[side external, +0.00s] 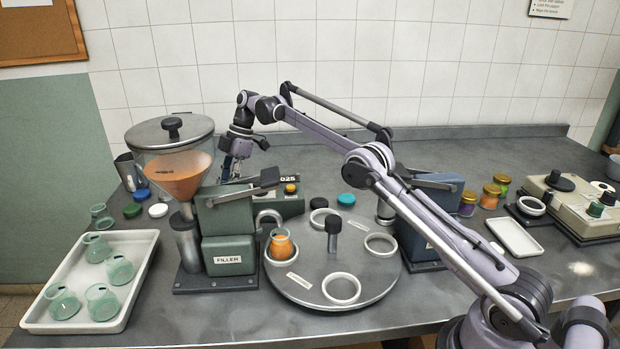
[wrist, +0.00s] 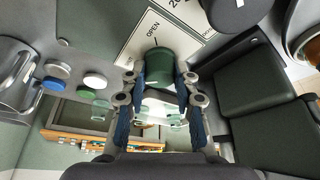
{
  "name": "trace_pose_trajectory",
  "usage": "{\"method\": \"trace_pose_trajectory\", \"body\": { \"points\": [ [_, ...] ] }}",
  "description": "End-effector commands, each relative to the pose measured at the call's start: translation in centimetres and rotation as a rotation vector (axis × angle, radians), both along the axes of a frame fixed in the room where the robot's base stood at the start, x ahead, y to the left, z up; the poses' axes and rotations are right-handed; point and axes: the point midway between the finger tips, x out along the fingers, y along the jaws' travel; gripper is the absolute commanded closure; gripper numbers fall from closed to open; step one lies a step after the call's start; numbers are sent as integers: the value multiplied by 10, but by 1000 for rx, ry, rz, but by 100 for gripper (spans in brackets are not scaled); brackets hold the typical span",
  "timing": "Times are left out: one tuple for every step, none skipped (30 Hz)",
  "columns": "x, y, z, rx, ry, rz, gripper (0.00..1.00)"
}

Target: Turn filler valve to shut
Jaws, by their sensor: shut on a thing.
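In the wrist view my gripper (wrist: 160,98) is shut on a green cylindrical valve knob (wrist: 160,66). A white dial plate (wrist: 185,27) lies around the knob. The word OPEN is readable on it, with a short dark line between the word and the knob. The rest of the plate's lettering is cut off or hidden.
A round turntable (side external: 310,293) with ring holders stands right of the filler, carrying an orange-filled jar (side external: 282,247). A white tray (side external: 135,290) holds several empty greenish jars. Loose lids (side external: 158,210) lie left of the filler. Filled jars (side external: 490,196) stand at the right.

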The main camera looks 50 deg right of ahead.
Motion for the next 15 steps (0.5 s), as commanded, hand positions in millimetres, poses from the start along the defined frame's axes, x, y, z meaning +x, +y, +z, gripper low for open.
{"method": "trace_pose_trajectory", "body": {
  "points": [
    [-1, 0, -1, -1, 4, 2, 100],
    [-1, 0, -1, -1, 4, 2, 100],
    [-1, 0, -1, -1, 4, 2, 100],
    [-1, 0, -1, -1, 4, 2, 100],
    [-1, 0, -1, -1, 4, 2, 100],
    [-1, 0, -1, -1, 4, 2, 68],
    [-1, 0, -1, -1, 4, 2, 59],
    [-1, 0, -1, -1, 4, 2, 51],
    [-1, 0, -1, -1, 3, 1, 48],
    [-1, 0, -1, -1, 3, 1, 48],
    [-1, 0, -1, -1, 3, 1, 48],
    [0, 0, -1, -2, 2, 1, 48],
    [0, 0, -1, -1, 2, 1, 48],
    [0, 0, -1, -1, 2, 1, 48],
    [0, 0, -1, -1, 2, 0, 48]
  ]
}}
